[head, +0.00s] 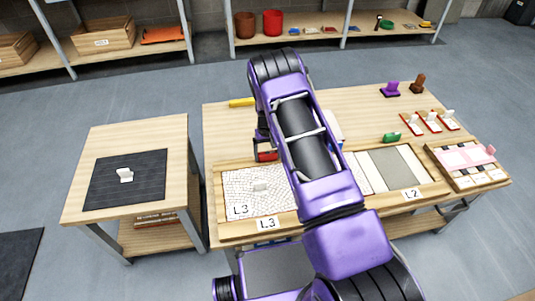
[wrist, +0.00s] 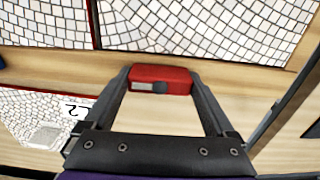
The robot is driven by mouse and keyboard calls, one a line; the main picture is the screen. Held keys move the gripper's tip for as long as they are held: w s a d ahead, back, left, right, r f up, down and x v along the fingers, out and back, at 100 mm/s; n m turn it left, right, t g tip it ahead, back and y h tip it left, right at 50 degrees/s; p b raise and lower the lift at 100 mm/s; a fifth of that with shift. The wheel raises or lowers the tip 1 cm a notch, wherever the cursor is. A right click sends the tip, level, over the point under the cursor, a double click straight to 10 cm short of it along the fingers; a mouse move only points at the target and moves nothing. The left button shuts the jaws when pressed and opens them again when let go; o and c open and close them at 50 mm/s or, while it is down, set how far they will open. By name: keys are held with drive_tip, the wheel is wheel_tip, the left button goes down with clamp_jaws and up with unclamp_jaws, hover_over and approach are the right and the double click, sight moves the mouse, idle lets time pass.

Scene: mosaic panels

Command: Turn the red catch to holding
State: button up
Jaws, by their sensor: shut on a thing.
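The red catch (wrist: 162,73) is a small red block with a pale window and a dark grey piece on its face in the wrist view. My gripper (wrist: 161,80) has one finger at each end of it and is shut on it. In the head view the red block (head: 265,150) shows at the left of my purple arm, above the mosaic panel marked L3 (head: 240,190). My arm hides part of it, and I cannot tell from these views which position it is set to.
My arm crosses the middle of the wooden table (head: 225,120). A side table (head: 90,200) with a black mat stands at left.

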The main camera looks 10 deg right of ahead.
drive_tip(key=shift+c, duration=0.6)
drive_tip(key=shift+n, duration=0.4)
drive_tip(key=n, duration=1.2)
drive_tip(key=shift+n, duration=0.4)
drive_tip(key=n, duration=0.4)
drive_tip(key=shift+n, duration=0.3)
